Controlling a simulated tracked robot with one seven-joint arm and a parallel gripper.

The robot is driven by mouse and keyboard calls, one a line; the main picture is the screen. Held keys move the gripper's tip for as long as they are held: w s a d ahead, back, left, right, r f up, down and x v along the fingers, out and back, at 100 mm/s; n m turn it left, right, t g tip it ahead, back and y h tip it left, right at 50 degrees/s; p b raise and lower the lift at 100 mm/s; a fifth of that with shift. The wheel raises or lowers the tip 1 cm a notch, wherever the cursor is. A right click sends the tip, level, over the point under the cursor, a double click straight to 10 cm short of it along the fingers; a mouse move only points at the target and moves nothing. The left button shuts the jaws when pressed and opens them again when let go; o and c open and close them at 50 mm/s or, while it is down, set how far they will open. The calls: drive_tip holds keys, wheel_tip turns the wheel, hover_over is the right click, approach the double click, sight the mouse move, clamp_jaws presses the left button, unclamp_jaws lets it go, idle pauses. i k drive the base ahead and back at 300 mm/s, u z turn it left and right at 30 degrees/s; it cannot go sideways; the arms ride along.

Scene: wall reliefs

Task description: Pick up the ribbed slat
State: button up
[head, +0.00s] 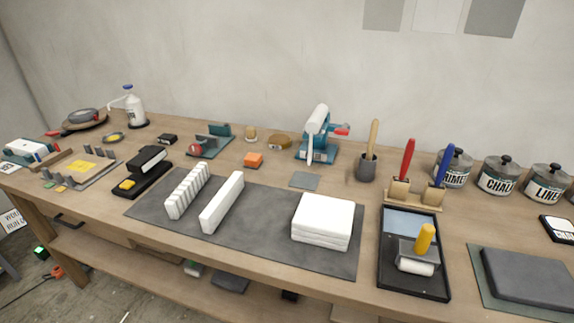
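The ribbed slat (188,190) is a white bar with a row of notched ribs. It lies on the left part of a dark grey mat (260,225) on the workbench. A smooth white slat (223,202) lies just to its right, roughly parallel, with a narrow gap between them. A stack of white square slabs (322,221) sits on the mat's right part. My gripper is not in view.
Left of the mat is a black tray with a black-and-white block (147,161). Right of it stands a black roller tray (413,285).

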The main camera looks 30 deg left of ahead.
sight(178, 200)
drive_tip(key=z, duration=0.75)
drive_tip(key=i, duration=0.1)
drive_tip(key=u, duration=2.95)
drive_tip(key=k, duration=0.9)
drive_tip(key=u, duration=0.15)
drive_tip(key=i, duration=0.9)
drive_tip(key=z, duration=0.1)
